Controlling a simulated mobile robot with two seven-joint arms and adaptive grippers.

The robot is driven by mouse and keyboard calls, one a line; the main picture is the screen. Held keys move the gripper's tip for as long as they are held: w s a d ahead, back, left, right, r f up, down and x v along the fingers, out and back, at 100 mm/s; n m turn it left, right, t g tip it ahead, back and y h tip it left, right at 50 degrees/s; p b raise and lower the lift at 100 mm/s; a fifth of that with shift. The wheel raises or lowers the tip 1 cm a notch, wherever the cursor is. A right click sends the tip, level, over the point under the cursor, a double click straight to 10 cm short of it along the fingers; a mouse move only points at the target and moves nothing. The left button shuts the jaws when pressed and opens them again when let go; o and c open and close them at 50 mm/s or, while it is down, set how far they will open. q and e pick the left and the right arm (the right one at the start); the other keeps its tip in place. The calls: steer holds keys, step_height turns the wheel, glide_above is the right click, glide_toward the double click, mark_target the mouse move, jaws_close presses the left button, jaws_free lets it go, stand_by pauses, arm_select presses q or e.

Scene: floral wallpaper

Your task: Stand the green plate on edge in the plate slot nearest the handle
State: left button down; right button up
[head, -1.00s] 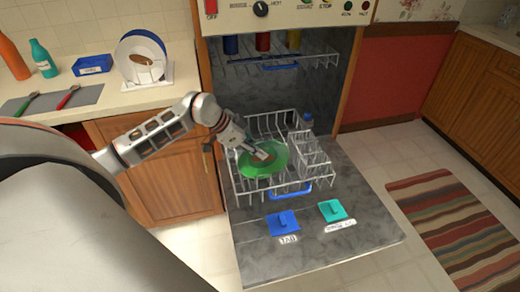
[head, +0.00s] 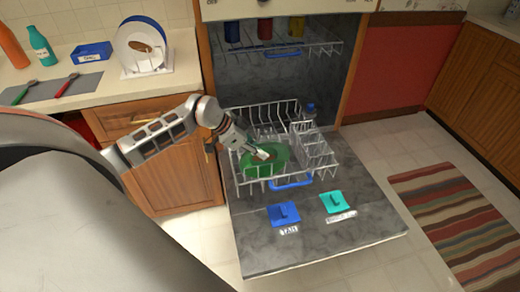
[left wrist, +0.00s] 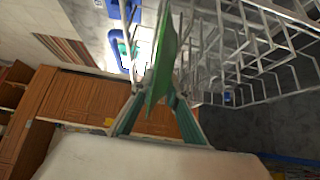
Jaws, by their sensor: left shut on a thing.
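The green plate (head: 277,153) is in my left gripper (head: 262,155), at the front left part of the lower dishwasher rack (head: 325,160). It is tilted, with its lower part behind the front wires. I cannot tell whether it sits in a slot or touches the rack floor. The blue rack handle (head: 291,183) is just in front of it. In the left wrist view the plate (left wrist: 163,55) shows nearly edge-on between the two fingers (left wrist: 152,92), beside the rack wires (left wrist: 255,45). My right gripper is not in view.
The rack stands on the open dishwasher door (head: 320,240), with blue (head: 283,213) and teal (head: 335,202) pieces in front. The upper rack (head: 275,48) holds several cups. A plate holder (head: 145,50) stands on the counter.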

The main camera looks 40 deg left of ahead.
arm_select(q)
steer(key=c, duration=1.9)
jaws_free()
steer(key=shift+s, duration=0.1)
steer(key=v, duration=1.2)
steer(key=shift+r, duration=0.1)
